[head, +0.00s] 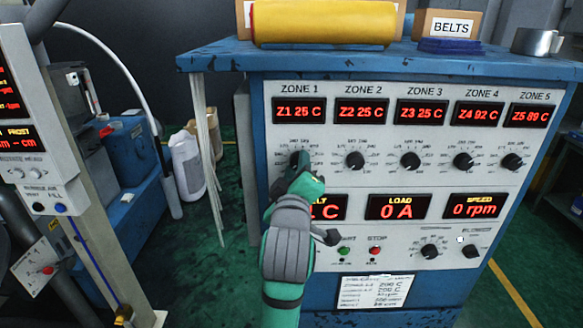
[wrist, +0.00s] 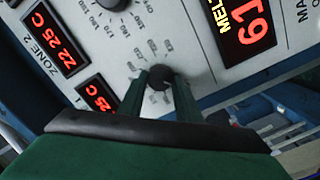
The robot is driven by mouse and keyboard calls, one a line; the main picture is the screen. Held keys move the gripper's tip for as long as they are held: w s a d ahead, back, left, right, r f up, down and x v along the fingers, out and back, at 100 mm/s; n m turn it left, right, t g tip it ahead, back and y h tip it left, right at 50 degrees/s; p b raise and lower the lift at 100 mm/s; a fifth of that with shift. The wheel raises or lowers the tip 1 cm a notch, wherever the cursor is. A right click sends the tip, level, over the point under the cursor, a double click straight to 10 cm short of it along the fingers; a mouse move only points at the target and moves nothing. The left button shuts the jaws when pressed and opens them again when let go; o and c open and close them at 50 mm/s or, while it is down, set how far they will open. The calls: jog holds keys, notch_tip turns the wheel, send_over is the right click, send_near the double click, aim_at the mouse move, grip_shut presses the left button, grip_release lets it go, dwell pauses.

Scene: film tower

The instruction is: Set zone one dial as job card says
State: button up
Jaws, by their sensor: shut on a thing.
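The zone one dial (wrist: 160,76) is a black knob with a numbered scale around it. My gripper (wrist: 161,79) has one finger on each side of this knob and is shut on it. In the head view my green and grey gripper (head: 301,163) covers most of the dial, so its pointer setting cannot be read. Above it the red zone 1 display (head: 299,110) reads Z1 25 C. A white card (head: 375,293) is fixed low on the panel. Its print is small, with 200 C seeming to show on upper lines.
Dials for zone 2 (head: 355,160), zone 3 (head: 410,160), zone 4 (head: 463,160) and zone 5 (head: 512,161) line up rightward. A yellow roll (head: 325,22) lies on top of the cabinet.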

jog(key=m, duration=0.3)
jog(key=shift+m, duration=0.4)
jog(key=shift+c, duration=0.2)
jog(key=shift+d+m+y, duration=0.1)
jog(key=shift+m+y, duration=0.3)
jog(key=shift+m, duration=4.55)
jog(key=shift+d+m+y, duration=0.1)
jog(key=shift+m+y, duration=0.3)
jog(key=shift+m, duration=4.5)
jog(key=shift+d+m+y, duration=0.1)
jog(key=shift+m+y, duration=0.3)
jog(key=shift+m, duration=4.55)
jog(key=o, duration=1.1)
